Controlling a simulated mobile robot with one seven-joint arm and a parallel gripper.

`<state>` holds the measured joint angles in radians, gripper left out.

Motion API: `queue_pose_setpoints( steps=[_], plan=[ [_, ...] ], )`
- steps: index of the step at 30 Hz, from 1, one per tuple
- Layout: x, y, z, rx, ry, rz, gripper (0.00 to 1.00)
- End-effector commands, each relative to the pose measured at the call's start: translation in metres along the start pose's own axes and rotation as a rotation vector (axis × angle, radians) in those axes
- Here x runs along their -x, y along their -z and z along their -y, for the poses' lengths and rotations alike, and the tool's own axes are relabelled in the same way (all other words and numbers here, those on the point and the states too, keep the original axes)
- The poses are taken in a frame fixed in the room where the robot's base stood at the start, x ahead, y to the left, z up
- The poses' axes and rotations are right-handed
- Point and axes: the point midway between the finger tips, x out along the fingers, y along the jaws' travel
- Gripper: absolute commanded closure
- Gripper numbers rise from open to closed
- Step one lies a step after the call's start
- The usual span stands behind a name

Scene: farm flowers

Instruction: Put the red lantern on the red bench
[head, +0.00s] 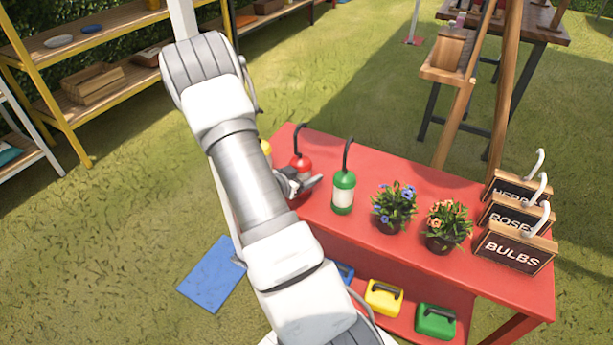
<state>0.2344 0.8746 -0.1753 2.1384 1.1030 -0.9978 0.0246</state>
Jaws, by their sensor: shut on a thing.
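The red lantern (300,162) has a dark hook on top and is upright at the left end of the red bench (457,180). My gripper (307,184) is at the lantern's body, in front of it, and is shut on it. The gripper and arm hide much of the lantern's middle. I cannot tell whether its base touches the bench top or is slightly above it.
A green lantern (343,193) stands close to the right. Flower pots (390,225) and hooked signs (514,249) stand farther right. Part of a yellow thing (266,147) shows behind my arm. Yellow (384,298) and green (436,321) boxes sit on the lower shelf.

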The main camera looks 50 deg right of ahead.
Motion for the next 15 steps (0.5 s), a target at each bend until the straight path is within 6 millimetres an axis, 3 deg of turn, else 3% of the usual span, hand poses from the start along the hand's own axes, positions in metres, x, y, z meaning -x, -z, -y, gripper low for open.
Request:
queue_pose_setpoints(
  steps=[7,8,12,15],
  plan=[
    [-0.0004,-0.0005,0.0000,0.000,0.000,-0.001,1.00],
    [-0.0002,-0.0005,-0.0001,-0.001,0.000,0.000,0.26],
    [-0.0001,-0.0004,-0.0001,-0.001,0.000,0.000,0.02],
    [-0.0001,-0.0004,-0.0001,-0.001,0.000,0.000,0.02]
  ],
)
